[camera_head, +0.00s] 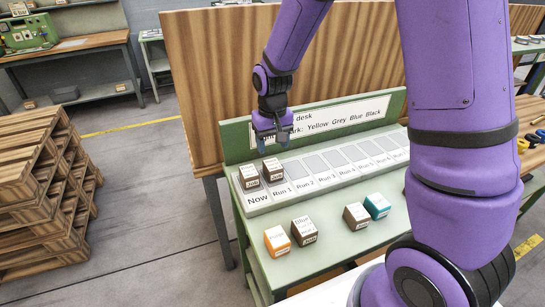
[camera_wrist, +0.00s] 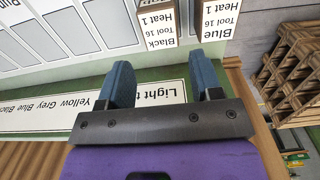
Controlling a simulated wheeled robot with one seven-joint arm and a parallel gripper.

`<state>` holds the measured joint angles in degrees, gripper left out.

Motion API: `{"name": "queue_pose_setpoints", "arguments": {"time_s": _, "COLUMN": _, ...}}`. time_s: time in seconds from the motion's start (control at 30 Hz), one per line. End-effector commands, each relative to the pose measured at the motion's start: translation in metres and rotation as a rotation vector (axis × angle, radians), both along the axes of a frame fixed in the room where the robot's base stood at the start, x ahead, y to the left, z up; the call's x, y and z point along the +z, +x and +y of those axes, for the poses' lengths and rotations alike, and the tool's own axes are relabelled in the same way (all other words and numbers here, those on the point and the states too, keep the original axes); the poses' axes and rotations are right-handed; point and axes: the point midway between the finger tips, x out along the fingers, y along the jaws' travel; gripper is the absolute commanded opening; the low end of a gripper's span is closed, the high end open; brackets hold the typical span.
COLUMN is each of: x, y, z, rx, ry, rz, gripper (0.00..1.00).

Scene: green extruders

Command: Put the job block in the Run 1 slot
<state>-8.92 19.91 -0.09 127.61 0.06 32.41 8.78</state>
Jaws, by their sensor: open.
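A dark brown job block with a white label (camera_head: 272,170) stands at the Run 1 slot, above the "Run 1" label (camera_head: 282,191) on the pale slot board (camera_head: 345,176). In the wrist view this block reads "Black Tool 16 Heat 1" (camera_wrist: 160,24). A similar block (camera_head: 249,177) stands beside it at the Now slot; it reads "Blue Tool 16 Heat 1" in the wrist view (camera_wrist: 214,20). My gripper (camera_head: 273,138) is open and empty, above and behind these blocks. Its two blue-grey fingers (camera_wrist: 164,82) are apart. The block bottoms are partly hidden.
On the green desk in front lie an orange block (camera_head: 277,240), a brown block (camera_head: 304,230), another brown block (camera_head: 356,215) and a teal block (camera_head: 377,205). The slots from Run 2 (camera_head: 295,169) rightward look empty. A sign panel (camera_head: 330,117) rises behind. Pallets (camera_head: 45,190) stand left.

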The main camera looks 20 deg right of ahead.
Motion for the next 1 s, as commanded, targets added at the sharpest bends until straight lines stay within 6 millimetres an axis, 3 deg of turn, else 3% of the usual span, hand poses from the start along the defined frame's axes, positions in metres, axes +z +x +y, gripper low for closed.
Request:
{"name": "queue_pose_setpoints", "arguments": {"time_s": 0.2, "x": 0.029, "y": 0.0, "z": 0.0, "rx": 0.0, "ry": 0.0, "rz": -0.001, "gripper": 0.59}}
{"name": "queue_pose_setpoints", "arguments": {"time_s": 0.57, "x": 0.049, "y": -0.005, "z": -0.003, "rx": -0.001, "ry": 0.002, "rz": -0.014, "gripper": 0.59}}
{"name": "queue_pose_setpoints", "arguments": {"time_s": 0.77, "x": 0.101, "y": -0.031, "z": -0.016, "rx": -0.003, "ry": 0.011, "rz": -0.084, "gripper": 0.59}}
{"name": "queue_pose_setpoints", "arguments": {"time_s": 1.0, "x": 0.165, "y": -0.082, "z": -0.035, "rx": -0.003, "ry": 0.019, "rz": -0.188, "gripper": 0.59}}
